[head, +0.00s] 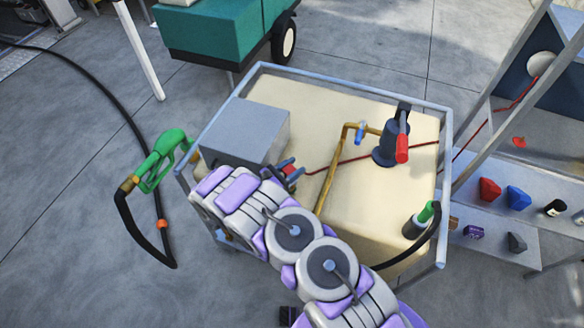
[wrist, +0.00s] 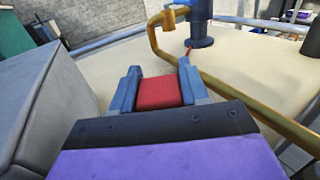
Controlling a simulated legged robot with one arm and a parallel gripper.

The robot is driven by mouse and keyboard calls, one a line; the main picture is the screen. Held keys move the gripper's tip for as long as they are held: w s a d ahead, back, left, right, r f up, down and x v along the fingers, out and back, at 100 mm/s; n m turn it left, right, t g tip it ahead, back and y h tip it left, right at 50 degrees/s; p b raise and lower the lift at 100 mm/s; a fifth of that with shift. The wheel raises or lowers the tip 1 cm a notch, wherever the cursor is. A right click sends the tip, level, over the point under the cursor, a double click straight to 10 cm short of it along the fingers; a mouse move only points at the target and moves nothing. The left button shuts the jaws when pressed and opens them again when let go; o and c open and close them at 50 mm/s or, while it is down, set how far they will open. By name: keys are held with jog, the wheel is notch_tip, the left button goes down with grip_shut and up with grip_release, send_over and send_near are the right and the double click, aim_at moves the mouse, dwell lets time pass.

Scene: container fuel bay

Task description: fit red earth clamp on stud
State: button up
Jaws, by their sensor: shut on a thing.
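The red earth clamp (wrist: 158,93) shows in the wrist view as a red block between the two blue fingers of my gripper (wrist: 160,75). My gripper is shut on it. In the head view my gripper (head: 287,172) is above the cream tank top, just right of a grey box, with a little of the red clamp showing. A red cable (head: 345,160) runs from near the clamp across the tank top to the right; a short piece shows in the wrist view (wrist: 188,54). I cannot pick out the stud in either view.
The grey box (head: 252,132) stands close to my gripper's left. A brass pipe (head: 333,160) and a dark pump (head: 385,150) with a red handle stand to the right. A blue-grey rail (head: 350,76) borders the cart. A green fuel nozzle (head: 165,155) is at left.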

jog(key=shift+f, duration=0.15)
jog(key=shift+f+b, duration=0.25)
jog(key=shift+b, duration=0.05)
dwell(0.5)
jog(key=o, duration=1.3)
jog(key=p+v, duration=0.1)
jog(key=v, duration=1.6)
jog(key=shift+s+a+p, duration=0.1)
jog(key=shift+a+p, duration=0.15)
jog(key=shift+p, duration=0.15)
